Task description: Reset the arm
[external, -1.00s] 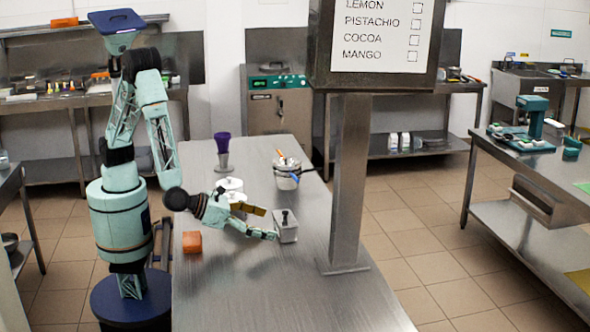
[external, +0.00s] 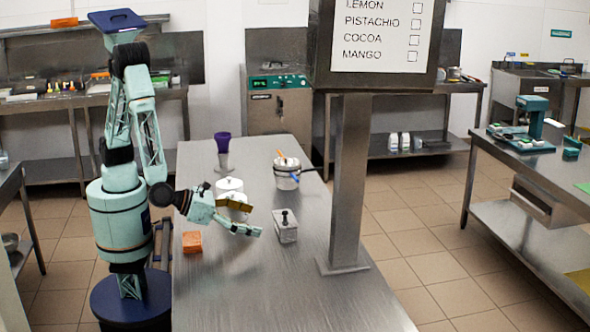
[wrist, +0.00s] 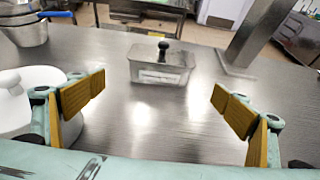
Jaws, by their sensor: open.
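My gripper (external: 247,218) is over the steel table, to the left of a lidded metal container in the external view. In the wrist view my gripper (wrist: 158,97) is open, its two yellow-padded fingers wide apart with nothing between them. The metal container (external: 286,228) has a dark knob on its lid and stands apart from the fingers; it also shows ahead of them in the wrist view (wrist: 160,66).
White-lidded tubs (external: 229,186) stand close behind my gripper. An orange block (external: 191,242), a purple-topped cup (external: 222,146) and a bucket with utensils (external: 287,176) are also on the table (external: 280,300). A signpost (external: 349,180) rises at right. The front table area is clear.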

